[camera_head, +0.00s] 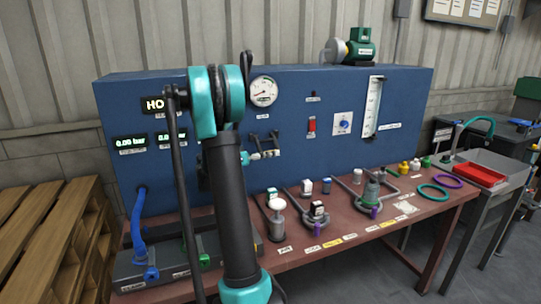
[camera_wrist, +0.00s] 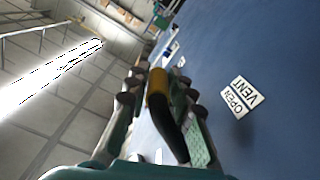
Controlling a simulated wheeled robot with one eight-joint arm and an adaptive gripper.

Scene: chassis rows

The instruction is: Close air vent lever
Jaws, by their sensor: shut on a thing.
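The air vent lever (camera_wrist: 170,112) is dark with an orange-yellow part at its far end. In the wrist view it lies between the two fingers of my gripper (camera_wrist: 163,88), which is shut on it. A white label reading "VENT" and "OPEN" (camera_wrist: 243,97) is on the blue panel right beside it. In the head view my arm stands in front of the left part of the blue panel (camera_head: 225,85). It hides the lever and most of my gripper there.
A red-brown bench (camera_head: 345,240) in front of the panel holds several pipe fittings and valves (camera_head: 275,215). A gauge (camera_head: 263,91) and a red switch (camera_head: 312,125) are on the panel. Wooden pallets (camera_head: 55,235) stand at left. A grey cart with a red tray (camera_head: 480,174) stands at right.

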